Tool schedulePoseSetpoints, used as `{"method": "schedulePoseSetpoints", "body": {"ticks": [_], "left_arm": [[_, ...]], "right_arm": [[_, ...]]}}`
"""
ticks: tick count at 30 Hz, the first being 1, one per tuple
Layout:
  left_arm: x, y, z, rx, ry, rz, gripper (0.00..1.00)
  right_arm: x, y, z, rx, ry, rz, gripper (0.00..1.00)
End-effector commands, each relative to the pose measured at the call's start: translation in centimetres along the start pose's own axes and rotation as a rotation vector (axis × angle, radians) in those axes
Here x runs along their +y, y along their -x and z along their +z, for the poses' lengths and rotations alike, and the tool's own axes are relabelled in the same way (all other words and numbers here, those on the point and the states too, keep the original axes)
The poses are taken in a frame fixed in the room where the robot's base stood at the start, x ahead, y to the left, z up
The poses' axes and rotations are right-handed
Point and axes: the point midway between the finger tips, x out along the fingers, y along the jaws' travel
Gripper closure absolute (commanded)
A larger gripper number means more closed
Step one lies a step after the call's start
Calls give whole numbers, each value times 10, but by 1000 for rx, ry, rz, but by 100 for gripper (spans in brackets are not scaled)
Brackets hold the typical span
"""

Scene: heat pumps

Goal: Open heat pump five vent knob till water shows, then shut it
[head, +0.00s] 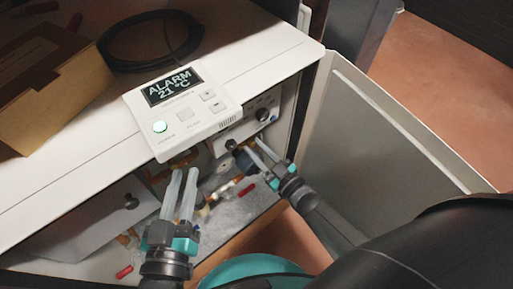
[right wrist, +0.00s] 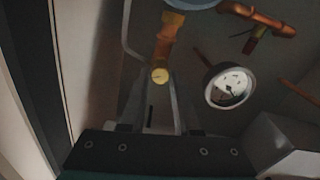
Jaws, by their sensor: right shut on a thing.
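The heat pump cabinet (head: 285,60) stands open, its display panel (head: 172,86) reading ALARM 21 °C beside a lit green button. In the right wrist view, a small round brass knob (right wrist: 160,75) on a copper and brass pipe sits between my right fingertips. My right gripper (head: 258,150) reaches into the right side of the opening and is shut on this knob. The fingers hide part of it in the head view. My left gripper (head: 184,175) is open and empty in front of the opening, below the panel. No water is visible at the knob. No number five is readable.
A round pressure gauge (right wrist: 230,87) sits right of the knob. The cabinet door (head: 395,140) stands open on the right. A cardboard box (head: 50,105) and a coiled black cable (head: 150,40) lie on top. Small red pieces (head: 124,271) lie inside the cabinet.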

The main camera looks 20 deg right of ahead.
Motion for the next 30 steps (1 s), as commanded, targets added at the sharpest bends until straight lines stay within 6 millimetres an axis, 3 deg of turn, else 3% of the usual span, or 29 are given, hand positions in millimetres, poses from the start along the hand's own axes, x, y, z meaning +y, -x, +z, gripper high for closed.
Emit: {"method": "schedulePoseSetpoints", "body": {"ticks": [5, 20, 30], "left_arm": [[0, 0, 0, -1, -1, 1, 74], [0, 0, 0, -5, -2, 0, 74], [-1, 0, 0, -13, -5, -1, 74]], "right_arm": [[0, 0, 0, 0, 0, 0, 100], [0, -1, -1, 1, 42, 0, 100], [0, -1, -1, 3, 260, 1, 100]]}}
